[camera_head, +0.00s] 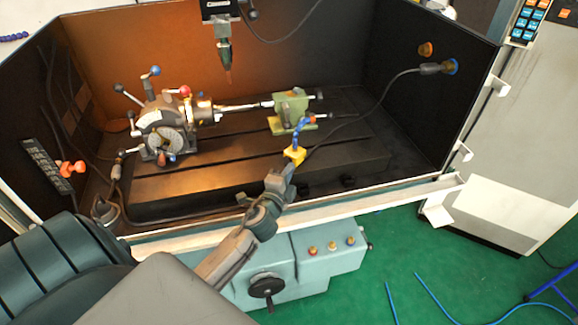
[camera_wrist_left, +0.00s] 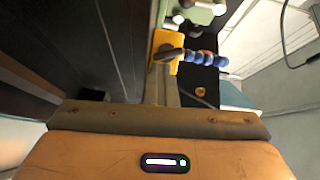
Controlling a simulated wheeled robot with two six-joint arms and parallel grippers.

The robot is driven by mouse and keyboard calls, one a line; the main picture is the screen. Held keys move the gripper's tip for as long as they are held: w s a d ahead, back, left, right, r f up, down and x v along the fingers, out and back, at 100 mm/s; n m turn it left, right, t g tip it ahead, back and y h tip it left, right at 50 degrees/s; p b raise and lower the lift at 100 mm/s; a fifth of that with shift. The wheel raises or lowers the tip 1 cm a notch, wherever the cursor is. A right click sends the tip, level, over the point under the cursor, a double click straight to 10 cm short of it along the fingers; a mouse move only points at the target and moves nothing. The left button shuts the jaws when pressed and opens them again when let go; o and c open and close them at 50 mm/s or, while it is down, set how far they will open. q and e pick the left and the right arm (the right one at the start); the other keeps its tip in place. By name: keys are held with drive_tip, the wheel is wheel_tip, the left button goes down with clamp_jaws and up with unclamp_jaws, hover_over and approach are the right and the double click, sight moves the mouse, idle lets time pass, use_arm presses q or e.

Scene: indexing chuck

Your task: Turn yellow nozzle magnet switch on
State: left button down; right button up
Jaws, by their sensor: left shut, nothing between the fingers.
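The yellow nozzle magnet (camera_head: 294,153) is a small yellow block on the front edge of the dark machine bed, with a blue segmented nozzle (camera_head: 301,126) rising from it. In the left wrist view the yellow magnet (camera_wrist_left: 184,38) lies just beyond the fingertips, with the blue nozzle (camera_wrist_left: 208,59) pointing right. A dark piece (camera_wrist_left: 171,55) shows against its near face; I cannot tell whether it is the switch or its position. My left gripper (camera_head: 287,167) is shut and empty, its tips (camera_wrist_left: 162,70) close to the magnet's near side. Contact cannot be told.
A green tailstock (camera_head: 291,107) stands just behind the magnet. The indexing chuck (camera_head: 164,125) stands to the left on the slotted bed (camera_head: 180,190). A spindle (camera_head: 225,55) hangs above. A white front ledge (camera_head: 390,199) runs below my left gripper. A dark cable (camera_head: 375,98) passes right of the magnet.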

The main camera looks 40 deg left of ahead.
use_arm(q)
drive_tip(key=shift+s+a+f, duration=0.1)
drive_tip(key=shift+f, duration=0.2)
idle(0.5)
